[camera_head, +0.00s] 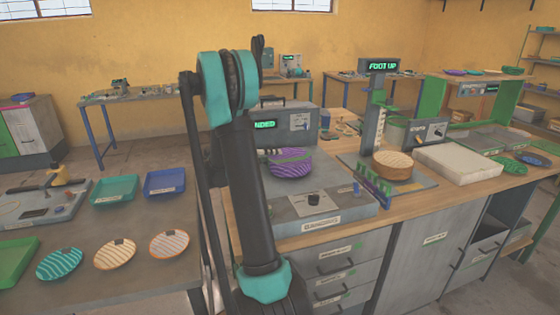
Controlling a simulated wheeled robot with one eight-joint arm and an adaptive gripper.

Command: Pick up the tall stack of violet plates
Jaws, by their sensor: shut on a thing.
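A stack of violet plates (290,163) with a striped, banded look sits on the grey banding machine (352,208), just right of my arm. Its left edge is close to my arm in the picture. My arm stands upright across the middle of the view and hides part of the machine's green display, of which "NDED" shows. My gripper is not visible, so I cannot see what it holds. A few more violet plates (455,72) lie on the far bench at the back right.
A tan plate stack (392,165) stands on the press marked "FOOT UP" (384,66). A pale block (458,163) is to its right. On the left table are teal (115,190) and blue (165,183) trays and striped plates, teal (59,264), tan (115,254) and orange (169,244).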

